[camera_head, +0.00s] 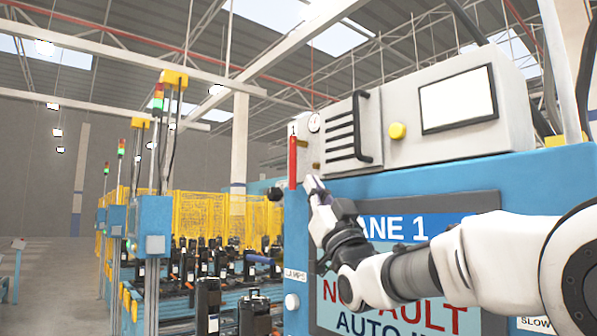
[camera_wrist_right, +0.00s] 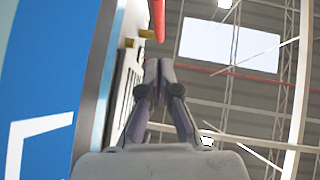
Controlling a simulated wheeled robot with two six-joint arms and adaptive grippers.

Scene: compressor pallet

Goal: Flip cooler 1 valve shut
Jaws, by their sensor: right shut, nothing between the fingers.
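The cooler 1 valve shows as a long red handle (camera_head: 292,162) under a label "1", at the left end of the grey cabinet on the blue machine. The handle stands vertical in the head view. My right gripper (camera_head: 312,182) is shut and empty, just right of the handle's lower end. In the right wrist view, the closed fingertips (camera_wrist_right: 158,66) point towards the red handle (camera_wrist_right: 158,18), with a small gap in the picture. I cannot tell how far apart they are in depth. My left gripper is not in view.
A round gauge (camera_head: 314,123) and a brass fitting sit beside the handle. A black grille handle (camera_head: 358,125), a yellow button (camera_head: 397,131) and a white screen (camera_head: 458,100) are to the right. Below is the lane 1 display (camera_head: 385,290). Air left of the handle looks free.

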